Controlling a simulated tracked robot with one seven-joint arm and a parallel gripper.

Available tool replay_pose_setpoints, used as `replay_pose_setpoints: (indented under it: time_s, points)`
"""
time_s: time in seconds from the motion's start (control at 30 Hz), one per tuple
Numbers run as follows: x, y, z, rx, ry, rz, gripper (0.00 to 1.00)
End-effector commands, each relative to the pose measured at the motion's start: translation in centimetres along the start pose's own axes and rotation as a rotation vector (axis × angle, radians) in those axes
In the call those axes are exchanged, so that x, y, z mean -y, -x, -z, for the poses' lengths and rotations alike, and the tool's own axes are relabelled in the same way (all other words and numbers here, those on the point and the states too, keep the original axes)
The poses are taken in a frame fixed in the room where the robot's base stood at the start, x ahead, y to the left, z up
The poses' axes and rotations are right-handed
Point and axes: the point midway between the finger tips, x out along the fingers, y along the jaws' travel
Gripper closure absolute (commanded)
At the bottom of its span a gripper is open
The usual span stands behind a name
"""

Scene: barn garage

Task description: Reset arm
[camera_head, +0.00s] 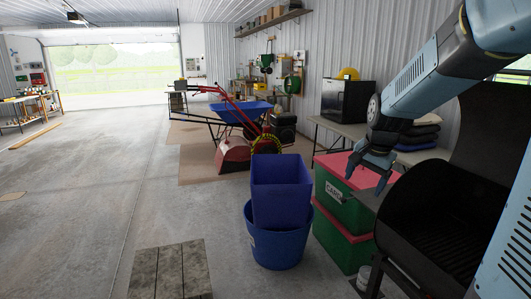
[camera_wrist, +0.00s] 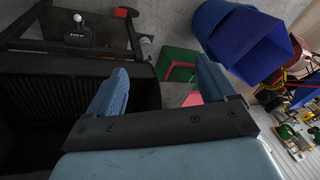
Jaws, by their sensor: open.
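My arm comes in from the upper right of the head view, and my gripper (camera_head: 366,184) hangs from it, pointing down. Its two fingers are apart with nothing between them. It shows in front of the green storage bins with red lids (camera_head: 336,201), left of the black grill (camera_head: 440,225). In the wrist view my gripper (camera_wrist: 160,66) shows two blue fingers spread wide and empty. The dark grill (camera_wrist: 75,65) fills the left there, and part of a green and red bin (camera_wrist: 178,63) shows beyond the fingers. I cannot tell the exact gap between gripper and bins.
A blue bin (camera_head: 281,192) stands in a round blue tub (camera_head: 277,248) left of the green bins. A table (camera_head: 334,126) with a black box (camera_head: 345,99) stands behind. Concrete floor (camera_head: 80,200) at left is mostly clear.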

Motion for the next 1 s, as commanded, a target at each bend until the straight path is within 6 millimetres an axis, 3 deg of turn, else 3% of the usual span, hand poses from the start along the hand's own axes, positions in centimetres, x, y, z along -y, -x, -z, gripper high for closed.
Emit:
replay_pose_setpoints:
  time_s: [0.2, 0.5, 0.8, 1.0]
  points:
    - [-2.0, 4.8, -4.1, -0.037, 0.188, 0.027, 0.16]
    - [-5.5, 9.5, -9.7, -0.094, 0.448, 0.046, 0.16]
    - [-9.2, 12.2, -14.7, -0.153, 0.68, 0.046, 0.16]
    - [-10.5, 12.7, -16.3, -0.172, 0.755, 0.042, 0.16]
